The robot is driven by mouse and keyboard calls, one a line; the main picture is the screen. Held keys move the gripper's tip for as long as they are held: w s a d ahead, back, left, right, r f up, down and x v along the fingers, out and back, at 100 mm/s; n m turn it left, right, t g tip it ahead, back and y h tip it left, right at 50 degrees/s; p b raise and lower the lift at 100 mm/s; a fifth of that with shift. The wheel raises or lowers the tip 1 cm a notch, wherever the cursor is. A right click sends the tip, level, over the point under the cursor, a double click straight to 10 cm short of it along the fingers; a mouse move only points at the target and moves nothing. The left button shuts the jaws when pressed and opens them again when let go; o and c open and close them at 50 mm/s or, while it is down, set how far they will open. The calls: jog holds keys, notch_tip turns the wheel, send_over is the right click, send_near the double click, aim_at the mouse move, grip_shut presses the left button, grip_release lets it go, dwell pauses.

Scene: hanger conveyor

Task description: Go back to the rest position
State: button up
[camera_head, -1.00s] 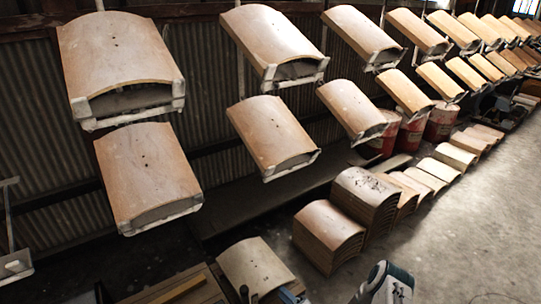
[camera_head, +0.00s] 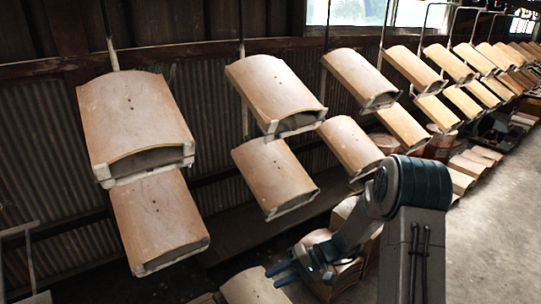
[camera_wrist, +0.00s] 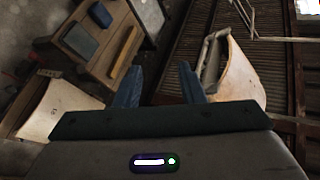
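My gripper (camera_head: 284,272) shows at the lower middle of the head view, at the end of my arm. Its two blue fingers stand apart with nothing between them; they also show in the wrist view (camera_wrist: 160,85). Curved wooden panels hang on the conveyor hangers in two rows, such as the large upper left panel (camera_head: 137,120) and the lower left panel (camera_head: 158,222). The gripper is in front of and below the hanging panels, apart from them. My arm hides part of the stacked panels behind it.
A curved panel (camera_head: 252,287) lies at the bottom, left of my gripper. Stacked panels (camera_head: 345,212) stand on the floor behind my arm. The wrist view shows a wooden table (camera_wrist: 105,50) with small items on it. The concrete floor (camera_head: 495,250) at right is clear.

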jog(key=s+d+r+t+h+p, duration=0.1)
jog(key=s+d+r+h+p, duration=0.3)
jog(key=r, duration=0.6)
jog(key=s+d+r+t+h+p, duration=0.2)
jog(key=s+d+r+h+p, duration=0.2)
jog(key=s+r, duration=0.4)
jog(key=s+d+r+m+t+h+p, duration=0.1)
jog(key=s+d+r+h+p, duration=0.3)
jog(key=r, duration=1)
jog(key=s+t+p, duration=0.1)
jog(key=s, duration=0.2)
jog(key=shift+d+r, duration=0.2)
jog(key=shift+d, duration=0.1)
